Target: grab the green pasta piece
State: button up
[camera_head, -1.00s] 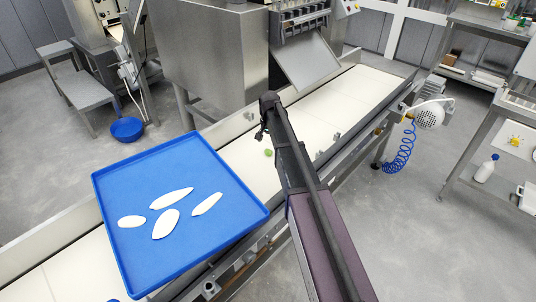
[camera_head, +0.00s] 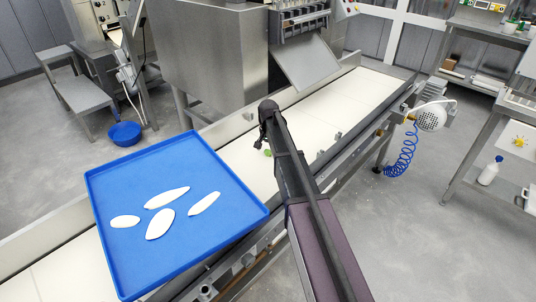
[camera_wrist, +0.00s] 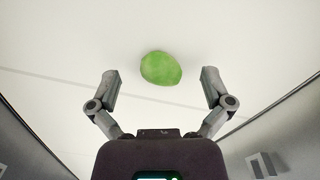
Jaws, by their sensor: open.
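The green pasta piece (camera_wrist: 161,68) is a small rounded lump on the white conveyor belt. In the wrist view it lies a little beyond the fingertips, centred between them. In the head view the green pasta piece (camera_head: 267,153) shows just left of my arm, partly hidden by it. My gripper (camera_wrist: 161,84) is open and empty, its two fingers spread wide to either side. In the head view my arm reaches over the belt and its fingers are mostly hidden.
A blue tray (camera_head: 120,262) holding several flat white pieces sits over the belt at the left. The white belt (camera_head: 345,105) has metal side rails and is clear beyond my arm. A steel machine with a chute (camera_head: 308,62) stands behind it.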

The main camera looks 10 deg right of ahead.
aim_at(268, 150)
jog(key=c, duration=0.8)
jog(key=shift+r, duration=0.15)
notch_tip(268, 150, up, 4)
jog(key=p, duration=0.4)
jog(key=shift+f, duration=0.2)
jog(key=s, duration=0.5)
jog(key=s+d, duration=0.1)
jog(key=s, duration=0.4)
jog(key=s+r+p, duration=0.1)
jog(key=s, duration=0.5)
jog(key=shift+d, duration=0.4)
